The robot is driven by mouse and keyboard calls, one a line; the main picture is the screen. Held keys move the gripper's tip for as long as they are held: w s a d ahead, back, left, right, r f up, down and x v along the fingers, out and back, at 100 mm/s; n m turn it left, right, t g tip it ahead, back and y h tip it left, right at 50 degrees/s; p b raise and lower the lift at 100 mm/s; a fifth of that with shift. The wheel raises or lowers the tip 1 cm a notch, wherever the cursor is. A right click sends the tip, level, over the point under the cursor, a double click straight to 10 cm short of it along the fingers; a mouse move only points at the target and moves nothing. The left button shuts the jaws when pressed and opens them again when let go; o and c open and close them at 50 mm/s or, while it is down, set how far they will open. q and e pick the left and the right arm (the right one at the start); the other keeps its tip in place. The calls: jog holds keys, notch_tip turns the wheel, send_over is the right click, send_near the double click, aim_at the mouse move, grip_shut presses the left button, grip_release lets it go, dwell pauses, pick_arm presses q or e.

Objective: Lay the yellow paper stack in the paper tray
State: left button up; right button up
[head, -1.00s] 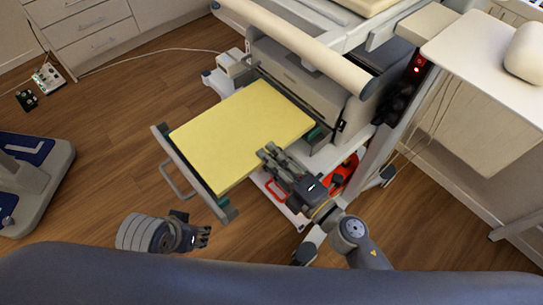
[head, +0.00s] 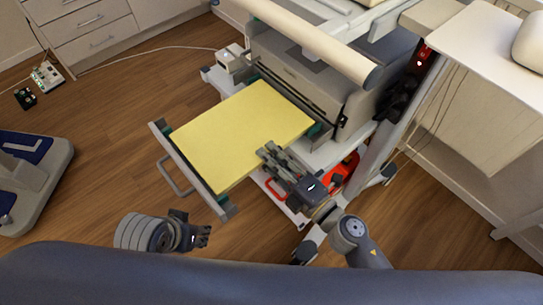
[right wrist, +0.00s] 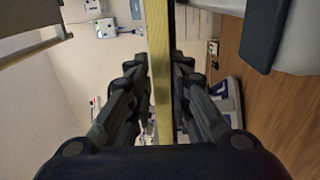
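The yellow paper stack (head: 240,130) lies flat and level at the pulled-out paper tray (head: 190,165) of the grey printer, covering most of it. The tray's front wall and handle show at the lower left; I cannot tell whether the stack touches the tray floor. My right gripper (head: 268,155) is at the stack's near right edge. In the right wrist view its fingers (right wrist: 160,75) stand on both sides of the stack's yellow edge (right wrist: 160,60), closed against it. My left gripper (head: 206,236) is empty, its fingertips apart, below the tray's front.
The grey printer (head: 300,80) stands on a white cart behind the tray. A red-handled item (head: 345,172) sits on the cart's lower shelf. A white table (head: 490,50) is at the right, drawers (head: 85,25) at the upper left.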

jog(key=shift+o, duration=1.2)
jog(key=shift+r, duration=0.1)
jog(key=v, duration=0.7)
jog(key=shift+s+d, duration=0.3)
jog(key=shift+d, duration=0.05)
